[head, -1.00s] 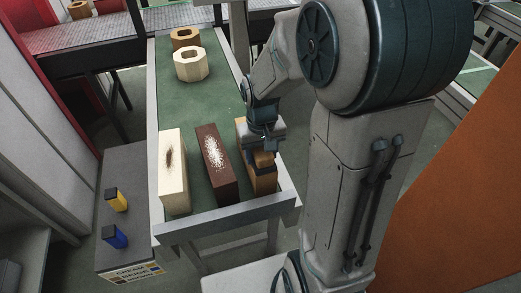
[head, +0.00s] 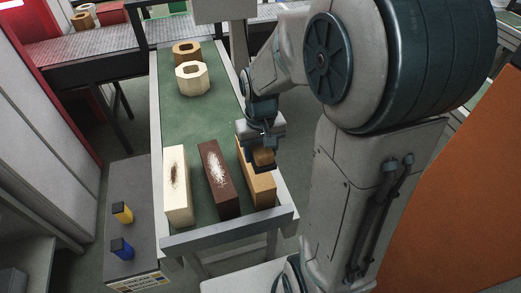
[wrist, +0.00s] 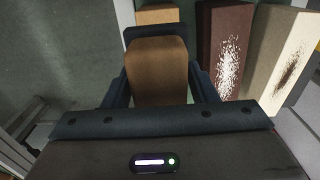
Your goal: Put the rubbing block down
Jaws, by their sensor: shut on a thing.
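My gripper (head: 262,150) is shut on the rubbing block (head: 264,157), a brown-tan block with a dark pad. The wrist view shows the block (wrist: 158,72) between the two fingers, with its dark pad edge at the far end. The block is over the tan brick (head: 262,190), the right one of three bricks standing side by side; I cannot tell whether they touch. The tan brick's end also shows beyond the block in the wrist view (wrist: 158,14). Part of the brick is hidden by my gripper and the block.
A dark brown brick (head: 219,185) with a white patch and a cream brick (head: 177,190) with a dark stain stand left of it. Two hollow blocks, cream (head: 192,80) and tan (head: 187,50), stand farther back. The green table (head: 195,120) is clear between. Yellow (head: 122,212) and blue (head: 121,248) blocks sit on a grey bench at left.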

